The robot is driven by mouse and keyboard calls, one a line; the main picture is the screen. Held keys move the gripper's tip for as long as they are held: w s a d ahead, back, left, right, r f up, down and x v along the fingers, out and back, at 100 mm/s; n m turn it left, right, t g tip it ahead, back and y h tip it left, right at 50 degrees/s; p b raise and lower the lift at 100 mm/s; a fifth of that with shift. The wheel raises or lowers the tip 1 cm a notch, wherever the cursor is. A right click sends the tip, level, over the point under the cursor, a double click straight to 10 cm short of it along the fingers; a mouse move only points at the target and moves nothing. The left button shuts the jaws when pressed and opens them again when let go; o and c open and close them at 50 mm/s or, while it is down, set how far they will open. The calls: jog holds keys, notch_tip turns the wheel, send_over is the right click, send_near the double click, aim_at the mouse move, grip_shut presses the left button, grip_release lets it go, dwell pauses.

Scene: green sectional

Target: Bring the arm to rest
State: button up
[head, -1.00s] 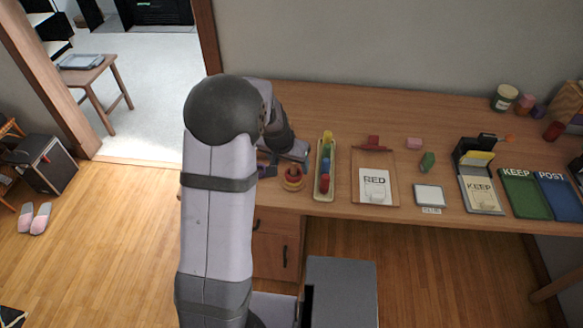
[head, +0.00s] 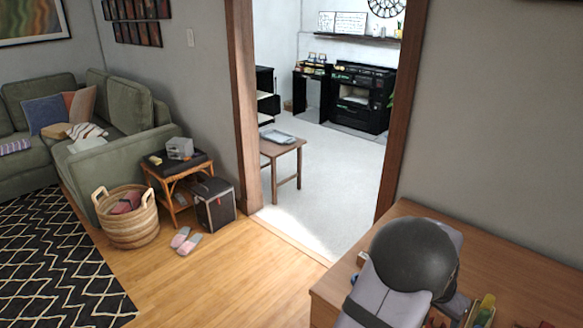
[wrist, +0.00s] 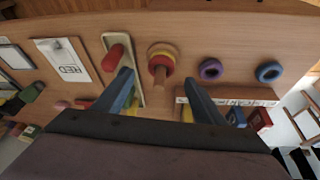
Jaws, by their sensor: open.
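My gripper (wrist: 158,78) is open and empty in the wrist view, its two blue-grey fingers apart above the wooden desk (wrist: 215,35). In the head view my arm stands at the lower right over the desk (head: 500,262), and my fingers are not visible there.
A purple ring (wrist: 211,69) and a blue ring (wrist: 270,72) lie right of the stack in the wrist view. A lettered wooden strip (wrist: 262,94) is near the right finger. The RED sheet (wrist: 64,60) lies left. The head view shows open floor (head: 215,275) left of the desk.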

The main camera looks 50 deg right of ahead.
jog(key=w+a+f+n+y, duration=0.1)
jog(key=a+f+y, duration=0.15)
jog(key=a, duration=0.55)
jog(key=w+a+f+n+y, duration=0.1)
jog(key=a+f+y, duration=0.15)
jog(key=a, duration=0.65)
jog(key=w+a+r+n+p, duration=0.1)
jog(key=w+a+r+n, duration=0.2)
jog(key=w+a+n, duration=0.6)
jog(key=w+a+r+n+t+h, duration=0.1)
jog(key=w+a+r+n, duration=0.2)
jog(key=w+a, duration=0.65)
jog(key=w+a+r+n+p, duration=0.1)
jog(key=w+a+r+n, duration=0.4)
jog(key=a, duration=0.9)
notch_tip(320, 180, down, 21)
jog(key=n+b, duration=0.1)
jog(key=b, duration=1.8)
jog(key=shift+d+r+b, duration=0.15)
jog(key=shift+d+b, duration=0.1)
jog(key=shift+b, duration=0.15)
